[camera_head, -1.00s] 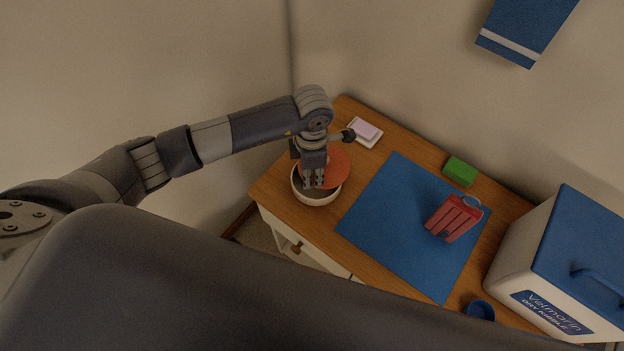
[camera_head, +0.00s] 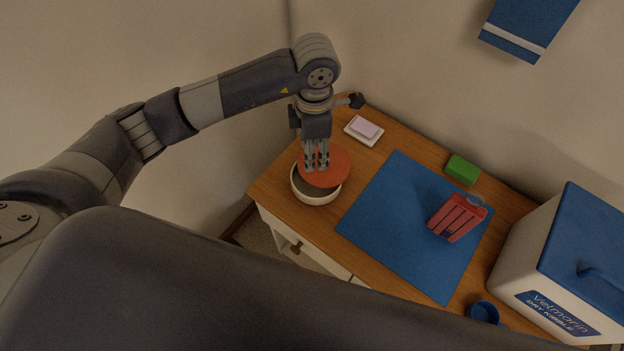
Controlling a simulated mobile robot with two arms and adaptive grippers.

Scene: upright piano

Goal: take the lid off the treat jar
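The treat jar appears to be the round white pot (camera_head: 317,200) near the left corner of the wooden top, its dark inside showing at the front and left. Its orange-red disc lid (camera_head: 340,172) sits over the back right of the opening, off-centre. I cannot tell whether the lid touches the rim. My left gripper (camera_head: 317,168) points down in front of the lid, fingertips overlapping its middle with a narrow gap between them. Whether they grip a knob is hidden. My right gripper is not in view.
A blue mat (camera_head: 390,215) bears a red ribbed container (camera_head: 457,217). A green block (camera_head: 462,170), pink block on a white dish (camera_head: 364,130), blue cup (camera_head: 483,312) and big kibble bin (camera_head: 588,245) stand around it. Walls close off the back.

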